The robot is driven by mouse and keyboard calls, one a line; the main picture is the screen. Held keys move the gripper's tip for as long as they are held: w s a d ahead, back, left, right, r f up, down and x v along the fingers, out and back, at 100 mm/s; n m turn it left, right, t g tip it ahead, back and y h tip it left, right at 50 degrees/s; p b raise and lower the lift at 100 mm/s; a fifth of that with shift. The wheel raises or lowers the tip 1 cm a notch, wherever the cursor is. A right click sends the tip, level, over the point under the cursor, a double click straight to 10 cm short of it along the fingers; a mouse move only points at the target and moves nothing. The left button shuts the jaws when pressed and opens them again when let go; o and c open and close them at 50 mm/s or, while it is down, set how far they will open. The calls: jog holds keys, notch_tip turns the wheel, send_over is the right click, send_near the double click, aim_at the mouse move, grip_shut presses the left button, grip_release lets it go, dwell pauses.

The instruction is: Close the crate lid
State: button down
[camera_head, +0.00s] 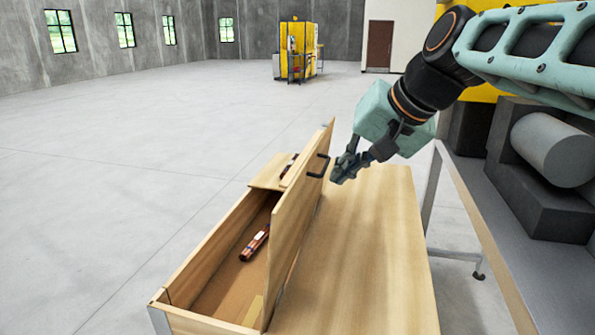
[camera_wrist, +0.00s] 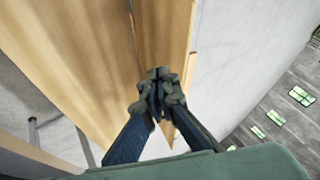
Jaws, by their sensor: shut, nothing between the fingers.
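The wooden crate (camera_head: 190,321) stands open at the left of the table in the head view. Copper-coloured tube pieces (camera_head: 254,244) lie inside the crate. My gripper (camera_head: 338,178) is shut and empty, just right of the lid's handle. I cannot tell whether it touches the lid. In the wrist view my gripper (camera_wrist: 158,78) is in front of the lid's wood (camera_wrist: 165,35); the handle is not clearly visible there.
The wooden tabletop (camera_head: 375,260) right of the lid is bare. A metal frame bench with a grey block and cylinder (camera_head: 553,142) stands at the right. Open concrete floor (camera_head: 110,180) lies to the left, and a yellow machine (camera_head: 297,50) stands far back.

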jog(key=b, duration=0.1)
send_near(289, 200)
notch_tip(289, 200, down, 4)
jog(key=d, duration=0.3)
jog(key=w+a, duration=0.1)
jog(key=a, duration=0.1)
jog(key=w+a, duration=0.1)
jog(key=a, duration=0.1)
jog(key=shift+w+a, duration=0.1)
jog(key=shift+w, duration=0.25)
jog(key=shift+a+r+p, duration=0.1)
jog(key=shift+p, duration=0.25)
